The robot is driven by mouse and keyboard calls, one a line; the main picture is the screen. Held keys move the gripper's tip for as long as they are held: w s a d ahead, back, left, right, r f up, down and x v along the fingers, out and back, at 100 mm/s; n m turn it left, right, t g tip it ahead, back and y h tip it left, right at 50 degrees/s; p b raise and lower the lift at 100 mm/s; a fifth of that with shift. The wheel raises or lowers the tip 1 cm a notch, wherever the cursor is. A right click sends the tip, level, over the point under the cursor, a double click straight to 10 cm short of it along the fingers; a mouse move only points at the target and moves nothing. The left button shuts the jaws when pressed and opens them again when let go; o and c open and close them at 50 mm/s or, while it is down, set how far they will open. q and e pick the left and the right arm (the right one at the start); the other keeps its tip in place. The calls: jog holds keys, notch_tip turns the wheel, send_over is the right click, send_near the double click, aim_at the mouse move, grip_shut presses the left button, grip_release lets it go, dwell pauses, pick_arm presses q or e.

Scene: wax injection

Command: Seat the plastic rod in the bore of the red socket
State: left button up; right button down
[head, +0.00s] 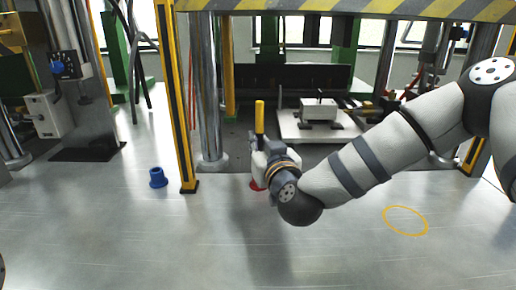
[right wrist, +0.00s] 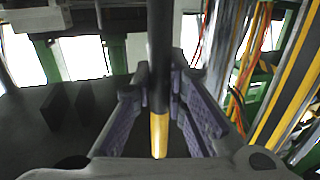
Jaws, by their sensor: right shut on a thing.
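The plastic rod (head: 259,117) stands about upright in my right gripper (head: 258,145), its yellow end sticking up above the fingers. In the right wrist view the rod (right wrist: 159,135) has a long dark section and a yellow section, and passes between the purple-padded fingers of the gripper (right wrist: 160,85), which is shut on it. The red socket (head: 256,186) is on the metal table just below the gripper. The gripper and wrist hide most of it, so its bore and the rod's lower end cannot be seen. My left gripper is not in view.
A blue socket (head: 158,178) stands on the table to the left. A yellow-black post (head: 176,100) and a steel column (head: 210,90) rise behind it. A white plate (head: 350,130) with a block lies at the back. A yellow ring (head: 405,209) marks clear table at right.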

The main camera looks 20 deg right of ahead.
jog(key=shift+f, duration=0.55)
jog(key=shift+r, duration=0.2)
jog(key=shift+f, duration=0.2)
jog(key=c, duration=1.6)
grip_release()
